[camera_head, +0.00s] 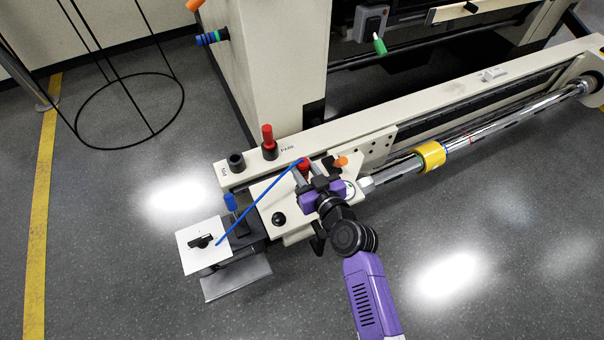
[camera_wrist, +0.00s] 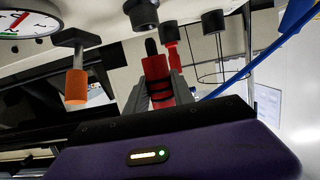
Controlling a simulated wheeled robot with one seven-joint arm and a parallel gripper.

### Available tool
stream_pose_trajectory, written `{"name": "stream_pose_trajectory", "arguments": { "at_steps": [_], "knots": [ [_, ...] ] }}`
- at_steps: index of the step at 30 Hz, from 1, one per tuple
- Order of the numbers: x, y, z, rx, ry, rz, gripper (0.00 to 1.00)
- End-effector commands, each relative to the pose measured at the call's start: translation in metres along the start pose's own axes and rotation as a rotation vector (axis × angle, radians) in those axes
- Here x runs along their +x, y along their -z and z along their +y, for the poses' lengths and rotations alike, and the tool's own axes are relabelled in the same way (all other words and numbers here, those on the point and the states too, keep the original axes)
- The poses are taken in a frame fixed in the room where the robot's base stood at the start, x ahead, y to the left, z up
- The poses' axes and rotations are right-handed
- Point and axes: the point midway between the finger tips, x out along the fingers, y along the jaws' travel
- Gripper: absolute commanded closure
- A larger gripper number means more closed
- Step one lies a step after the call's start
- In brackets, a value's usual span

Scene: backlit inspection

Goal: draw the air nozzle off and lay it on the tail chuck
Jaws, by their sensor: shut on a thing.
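My gripper (camera_head: 316,174) is shut on a red cylinder with black bands and a dark tip, which I take as the air nozzle (camera_head: 304,164). In the wrist view the nozzle (camera_wrist: 156,70) stands between the two grey fingers (camera_wrist: 160,92). A thin blue hose (camera_head: 262,199) runs from beside it down to the left. The nozzle is above the cream carriage; whether it touches anything below is hidden.
A similar red piece (camera_head: 267,135) stands in a black socket by the PARK mark. An empty-looking black socket (camera_head: 236,161) is left of it. An orange knob (camera_head: 341,161) is close to my gripper. A yellow collar (camera_head: 431,155) sits on the shaft (camera_head: 490,126).

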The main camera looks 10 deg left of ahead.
Motion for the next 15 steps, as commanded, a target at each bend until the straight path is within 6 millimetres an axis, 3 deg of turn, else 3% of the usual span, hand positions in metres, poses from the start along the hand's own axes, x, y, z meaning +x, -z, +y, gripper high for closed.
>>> {"name": "stream_pose_trajectory", "arguments": {
  "at_steps": [15],
  "knots": [
    [-0.004, 0.015, 0.0, 0.0, -0.001, 0.0, 1.0]
  ]
}}
